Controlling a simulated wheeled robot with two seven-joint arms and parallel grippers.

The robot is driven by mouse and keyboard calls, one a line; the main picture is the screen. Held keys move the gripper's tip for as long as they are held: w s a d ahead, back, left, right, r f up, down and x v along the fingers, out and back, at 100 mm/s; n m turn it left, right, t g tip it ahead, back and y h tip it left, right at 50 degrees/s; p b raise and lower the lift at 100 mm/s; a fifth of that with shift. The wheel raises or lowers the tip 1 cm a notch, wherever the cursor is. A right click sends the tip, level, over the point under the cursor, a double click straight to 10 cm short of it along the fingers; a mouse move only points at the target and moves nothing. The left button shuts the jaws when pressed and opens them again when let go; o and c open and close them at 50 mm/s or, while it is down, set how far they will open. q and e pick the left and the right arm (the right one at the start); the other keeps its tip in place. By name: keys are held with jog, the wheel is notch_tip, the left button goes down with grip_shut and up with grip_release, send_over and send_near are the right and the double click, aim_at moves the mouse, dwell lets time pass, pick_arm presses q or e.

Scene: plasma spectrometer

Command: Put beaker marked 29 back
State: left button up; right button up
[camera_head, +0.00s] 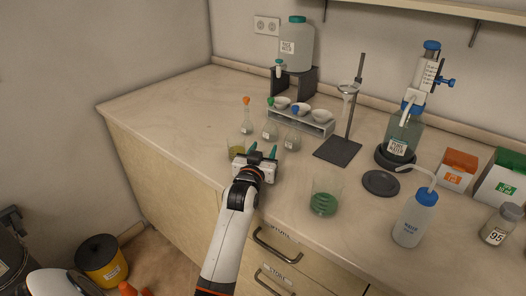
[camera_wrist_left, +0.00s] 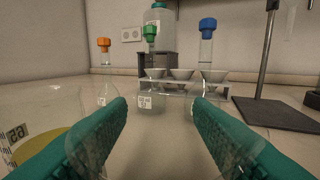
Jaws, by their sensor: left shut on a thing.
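My left gripper (camera_head: 262,154) is low over the front of the bench, its teal fingers spread around something. In the left wrist view, faint clear glass shows over and between the fingers (camera_wrist_left: 160,145), so the gripper seems shut on a clear glass beaker; its mark cannot be read. A beaker with yellow liquid (camera_head: 236,148) stands just left of the gripper. It is close at the left of the wrist view (camera_wrist_left: 35,125), with a turned label that looks like 65. A beaker with green liquid (camera_head: 323,202) stands to the right. My right gripper is not in view.
Flasks with orange (camera_head: 246,125), green (camera_head: 269,127) and blue (camera_head: 293,138) stoppers stand behind the gripper. Behind them is a rack with white funnels (camera_head: 318,128). A ring stand (camera_head: 340,151) and a wash bottle (camera_head: 415,220) are to the right. The bench's left part (camera_head: 165,105) is clear.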

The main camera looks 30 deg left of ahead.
pick_arm(q)
jog(key=shift+f, duration=0.2)
jog(key=o, duration=1)
jog(key=shift+r, duration=0.1)
jog(key=shift+r, duration=0.15)
jog(key=v, duration=1.2)
